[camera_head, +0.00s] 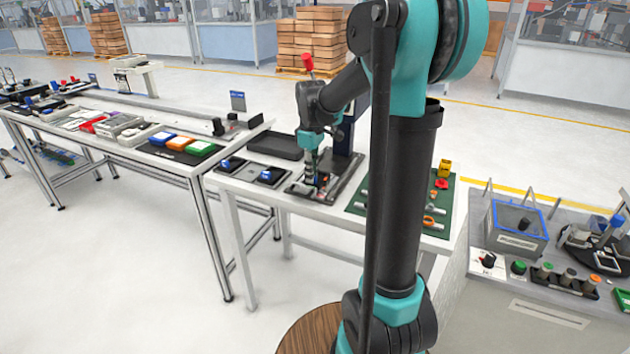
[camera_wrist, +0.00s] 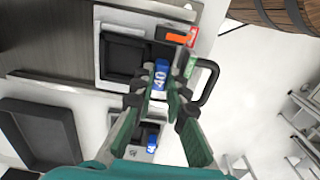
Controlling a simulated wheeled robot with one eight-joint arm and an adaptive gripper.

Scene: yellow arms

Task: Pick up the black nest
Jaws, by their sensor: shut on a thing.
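The black nest (camera_wrist: 124,60) is a square black tray with a blue grip block marked 40 (camera_wrist: 160,80) at its edge. In the wrist view my gripper (camera_wrist: 158,88) has its fingers on both sides of this blue block and is shut on it. The nest lies over a pale plate, and I cannot tell whether it is raised. In the head view my gripper (camera_head: 312,180) points down over the middle of the white table, and its fingers hide much of the nest.
Black pieces with blue tops (camera_head: 268,176) stand left on the white table. An empty black tray (camera_head: 276,145) lies behind. A black column (camera_head: 345,135) rises close beside my gripper. A green mat (camera_head: 400,208) with tools lies right. A black handle (camera_wrist: 208,82) is near the fingers.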

